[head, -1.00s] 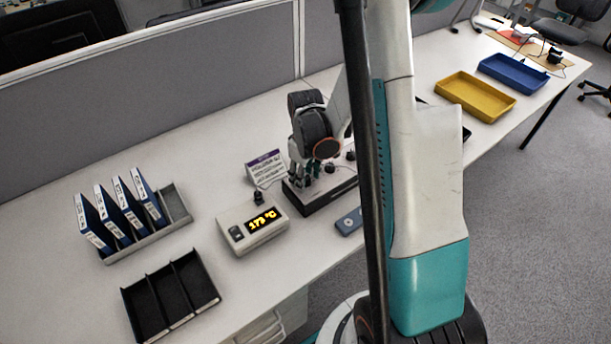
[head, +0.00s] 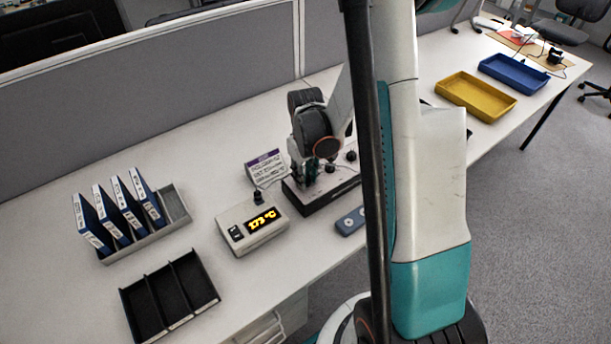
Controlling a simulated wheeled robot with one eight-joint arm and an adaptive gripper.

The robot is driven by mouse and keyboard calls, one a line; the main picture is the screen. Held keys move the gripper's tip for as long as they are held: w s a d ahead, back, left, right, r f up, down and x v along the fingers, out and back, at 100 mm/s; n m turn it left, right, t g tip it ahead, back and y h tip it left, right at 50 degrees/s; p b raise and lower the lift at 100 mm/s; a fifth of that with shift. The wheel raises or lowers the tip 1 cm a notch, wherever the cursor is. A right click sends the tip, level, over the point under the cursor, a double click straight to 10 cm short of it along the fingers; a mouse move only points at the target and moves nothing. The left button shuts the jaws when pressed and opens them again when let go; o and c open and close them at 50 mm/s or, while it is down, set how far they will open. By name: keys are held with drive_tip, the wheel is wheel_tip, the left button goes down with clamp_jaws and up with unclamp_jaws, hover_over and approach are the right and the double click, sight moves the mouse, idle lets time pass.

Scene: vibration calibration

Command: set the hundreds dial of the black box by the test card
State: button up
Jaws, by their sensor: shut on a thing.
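The black box (head: 318,202) has a pale top with dark dials and stands on the desk, partly behind my arm. Two dials show at its middle (head: 331,167) and right (head: 351,155). My gripper (head: 308,178) points down over the left end of the box. It is shut on the left dial, which the fingers mostly hide. The dial's pointer and scale cannot be read. The test card (head: 265,166), white with a purple header, stands upright behind the box to the left; its text is too small to read.
A beige meter (head: 234,239) with a lit yellow display stands left of the box. A small blue-grey device (head: 350,221) lies in front. Blue binders in a grey rack (head: 175,203) and a black tray (head: 212,300) are at left. Yellow (head: 475,96) and blue (head: 513,73) trays sit at far right.

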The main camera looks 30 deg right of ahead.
drive_tip(key=shift+m+b, duration=0.3)
drive_tip(key=shift+m, duration=1.2)
drive_tip(key=o, duration=1.1)
drive_tip(key=shift+r, duration=0.1)
wheel_tip(320, 180, up, 12)
drive_tip(key=shift+f, duration=0.1)
drive_tip(key=shift+a, duration=0.1)
